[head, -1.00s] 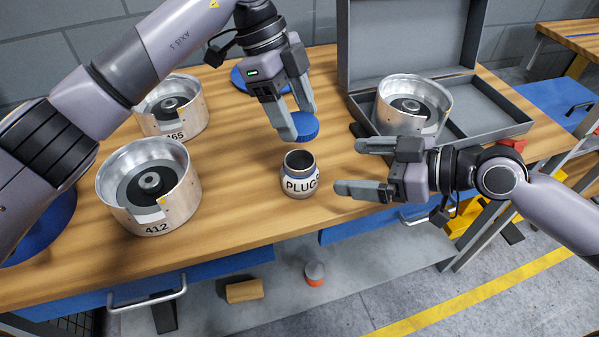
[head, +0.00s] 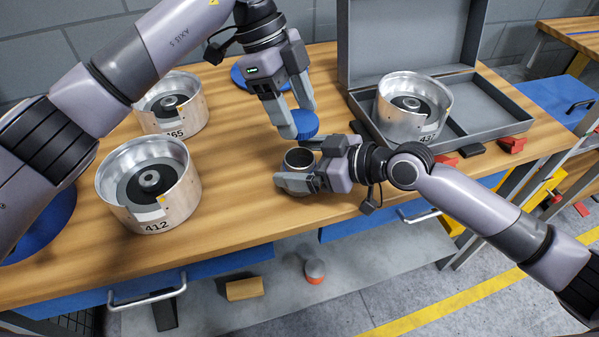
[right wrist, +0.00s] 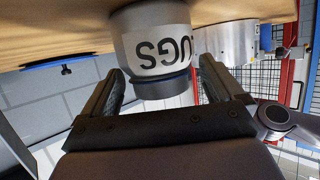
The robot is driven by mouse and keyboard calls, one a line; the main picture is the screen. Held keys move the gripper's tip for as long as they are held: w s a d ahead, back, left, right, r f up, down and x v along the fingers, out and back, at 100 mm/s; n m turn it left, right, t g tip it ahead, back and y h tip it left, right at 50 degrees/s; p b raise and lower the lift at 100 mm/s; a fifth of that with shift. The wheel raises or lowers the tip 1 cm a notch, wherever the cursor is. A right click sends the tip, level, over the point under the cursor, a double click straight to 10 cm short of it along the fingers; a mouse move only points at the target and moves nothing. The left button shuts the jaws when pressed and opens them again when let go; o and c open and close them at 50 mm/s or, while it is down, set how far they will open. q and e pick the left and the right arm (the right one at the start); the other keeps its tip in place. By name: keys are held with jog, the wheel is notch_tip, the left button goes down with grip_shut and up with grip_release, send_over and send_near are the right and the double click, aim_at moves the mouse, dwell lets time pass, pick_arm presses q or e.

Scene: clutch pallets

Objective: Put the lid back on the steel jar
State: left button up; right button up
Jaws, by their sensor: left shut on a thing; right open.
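The steel jar (head: 299,160) stands open and upright on the wooden table, and its dark mouth faces up. In the right wrist view the jar (right wrist: 150,45) shows upside down with its "PLUGS" label partly visible. The blue lid (head: 305,123) is held above and slightly behind the jar. My left gripper (head: 299,128) is shut on the lid. My right gripper (head: 290,163) is open, with its fingers on either side of the jar. In the right wrist view its two fingers (right wrist: 157,85) flank the jar, with a gap visible at least on the left.
Metal drums marked 412 (head: 150,187) and 465 (head: 171,108) stand at left. A third drum (head: 412,107) sits in an open grey case (head: 485,105) at right. Small red blocks (head: 511,145) lie near the table edge. Bare wood lies left of the jar.

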jog(key=shift+a+f, duration=0.1)
jog(key=shift+a, duration=0.1)
jog(key=c, duration=1.5)
pick_arm(q)
jog(key=shift+f, duration=2.45)
jog(key=shift+f, duration=0.1)
jog(key=shift+f, duration=0.85)
jog(key=shift+f, duration=0.1)
